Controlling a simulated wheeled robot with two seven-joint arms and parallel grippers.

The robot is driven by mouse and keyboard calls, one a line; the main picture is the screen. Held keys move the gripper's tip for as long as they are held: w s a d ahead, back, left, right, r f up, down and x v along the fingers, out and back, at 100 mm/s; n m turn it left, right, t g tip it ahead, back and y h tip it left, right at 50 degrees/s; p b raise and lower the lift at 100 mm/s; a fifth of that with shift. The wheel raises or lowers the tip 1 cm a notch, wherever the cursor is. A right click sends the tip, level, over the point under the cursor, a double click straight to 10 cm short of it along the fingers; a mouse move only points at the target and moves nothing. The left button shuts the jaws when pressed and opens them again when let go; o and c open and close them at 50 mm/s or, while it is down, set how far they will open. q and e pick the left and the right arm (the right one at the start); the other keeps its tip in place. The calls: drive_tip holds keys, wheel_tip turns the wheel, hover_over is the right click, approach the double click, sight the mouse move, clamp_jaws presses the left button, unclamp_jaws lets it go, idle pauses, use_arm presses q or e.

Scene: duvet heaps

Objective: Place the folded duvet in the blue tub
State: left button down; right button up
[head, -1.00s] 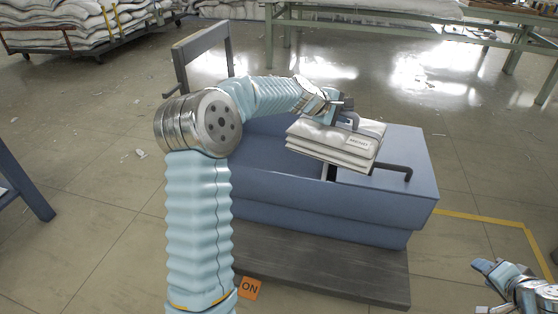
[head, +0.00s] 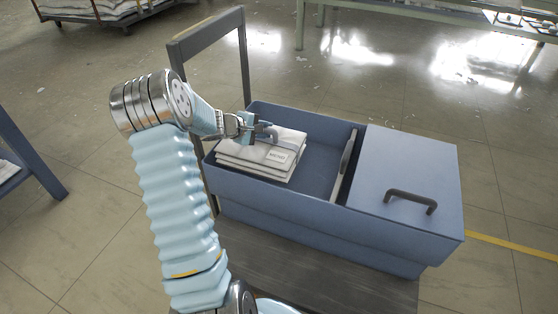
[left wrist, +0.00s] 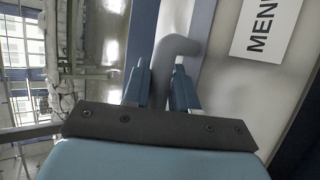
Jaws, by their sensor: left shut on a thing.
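The folded duvet (head: 255,160) is a white layered stack with a label. It lies level inside the left, open compartment of the blue tub (head: 310,222), near its left end. I cannot tell whether its underside touches the tub floor. My left gripper (head: 262,132) is above its back edge, shut on a grey curved handle on the duvet. In the left wrist view the two fingers (left wrist: 160,88) close around this grey handle (left wrist: 178,48), with the duvet's label (left wrist: 265,30) reading "MEN..." beside it. My right gripper is out of view.
A grey divider (head: 345,165) bounds the open compartment, with free room between it and the duvet. A flat blue lid (head: 410,165) with a dark handle (head: 411,200) covers the right part. A dark upright frame (head: 245,55) rises behind the tub's left end.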

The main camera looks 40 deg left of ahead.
sight(240, 153)
use_arm(q)
wheel_tip(240, 153, down, 6)
drive_tip(key=shift+s+a+r, duration=0.15)
wheel_tip(240, 153, down, 4)
drive_tip(key=shift+f, duration=0.2)
drive_tip(key=c, duration=0.9)
unclamp_jaws()
drive_tip(key=shift+s, duration=0.1)
drive_tip(key=b+v, duration=0.1)
drive_tip(key=v, duration=1.1)
drive_tip(key=shift+f, duration=0.1)
